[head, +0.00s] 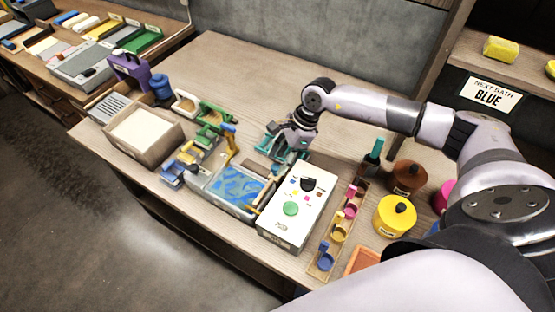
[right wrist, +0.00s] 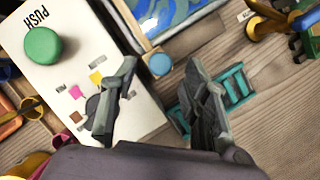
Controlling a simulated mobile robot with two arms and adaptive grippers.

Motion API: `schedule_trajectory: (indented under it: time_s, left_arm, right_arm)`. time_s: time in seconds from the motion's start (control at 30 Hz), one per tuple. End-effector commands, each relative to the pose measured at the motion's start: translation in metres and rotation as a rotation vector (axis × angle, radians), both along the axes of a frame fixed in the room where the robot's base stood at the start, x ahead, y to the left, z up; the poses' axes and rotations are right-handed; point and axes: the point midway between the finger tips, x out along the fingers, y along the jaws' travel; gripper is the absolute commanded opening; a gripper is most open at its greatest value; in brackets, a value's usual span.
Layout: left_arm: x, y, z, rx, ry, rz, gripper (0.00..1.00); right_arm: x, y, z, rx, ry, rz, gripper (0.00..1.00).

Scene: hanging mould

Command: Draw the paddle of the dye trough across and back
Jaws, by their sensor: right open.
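The dye trough (head: 237,188) is a clear-walled tray with blue marbled liquid, at the middle of the table. Its corner also shows at the top of the right wrist view (right wrist: 185,33). My right gripper (head: 285,150) hangs just behind the trough's right end, pointing down. Its fingers (right wrist: 155,105) are spread and empty, with the blue knob ahead between them and apart from them. My left gripper is out of view.
A white box with a green button (head: 291,208) stands right of the trough. A teal rack (right wrist: 238,85) lies under the right gripper. Small coloured cups, a yellow pot (head: 395,215) and a brown pot (head: 407,177) stand right. The table's back is clear.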

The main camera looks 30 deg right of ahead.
Motion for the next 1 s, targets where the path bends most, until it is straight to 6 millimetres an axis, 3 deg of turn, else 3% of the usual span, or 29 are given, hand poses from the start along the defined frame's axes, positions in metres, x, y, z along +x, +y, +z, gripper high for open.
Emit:
schedule_trajectory:
  time_s: [0.23,0.57,1.0]
  left_arm:
    - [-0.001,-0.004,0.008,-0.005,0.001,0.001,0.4]
    - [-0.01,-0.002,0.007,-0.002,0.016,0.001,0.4]
    - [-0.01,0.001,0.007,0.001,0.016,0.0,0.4]
  right_arm:
    - [0.002,0.01,-0.023,0.001,0.001,-0.001,0.42]
    - [0.003,0.01,-0.026,0.0,0.0,-0.001,0.42]
    - [0.003,0.01,-0.025,0.0,0.0,-0.001,0.12]
